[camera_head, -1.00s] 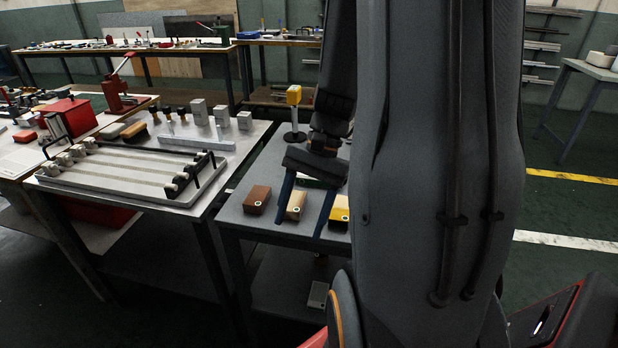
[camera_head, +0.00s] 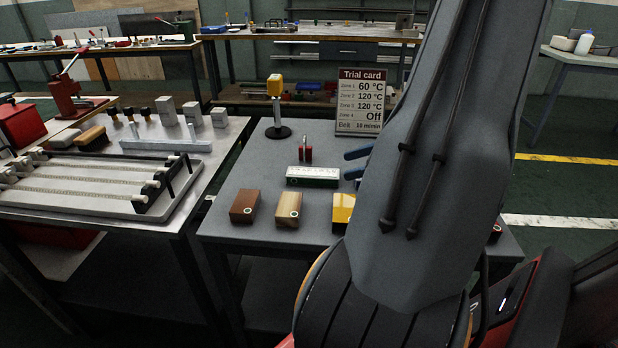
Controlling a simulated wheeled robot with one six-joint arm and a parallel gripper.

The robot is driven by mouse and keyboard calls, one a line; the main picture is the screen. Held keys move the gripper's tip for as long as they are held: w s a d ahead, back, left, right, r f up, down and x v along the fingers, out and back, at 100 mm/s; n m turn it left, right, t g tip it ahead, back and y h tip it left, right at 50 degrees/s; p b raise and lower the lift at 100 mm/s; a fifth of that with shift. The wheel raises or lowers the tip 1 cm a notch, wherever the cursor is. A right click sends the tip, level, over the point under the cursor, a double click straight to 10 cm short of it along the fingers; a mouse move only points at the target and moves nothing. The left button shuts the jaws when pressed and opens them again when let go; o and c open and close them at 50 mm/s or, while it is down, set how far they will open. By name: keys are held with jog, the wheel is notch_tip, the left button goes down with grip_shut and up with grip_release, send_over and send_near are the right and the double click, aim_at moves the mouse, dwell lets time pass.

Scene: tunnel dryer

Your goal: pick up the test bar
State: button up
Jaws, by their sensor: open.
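Nothing is plainly marked as the test bar, and I cannot tell which piece it is. A long pale grey metal bar (camera_head: 168,146) lies behind the rack on the left table. A flat piece with a white marked top and green side (camera_head: 312,176) lies on the middle table. My gripper (camera_head: 355,164) shows only as two blue fingertips, one above the other with a gap, just right of the green-sided piece. It is open with nothing seen between the fingertips. My arm hides the rest of it.
Brown (camera_head: 245,206), wooden (camera_head: 288,209) and yellow (camera_head: 342,208) blocks line the middle table's front. A rack (camera_head: 100,184) occupies the left table.

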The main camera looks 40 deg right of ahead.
aim_at(323, 173)
jog(key=x, duration=0.7)
jog(key=shift+a+f, duration=0.1)
jog(key=shift+a, duration=0.05)
jog(key=c, duration=1.2)
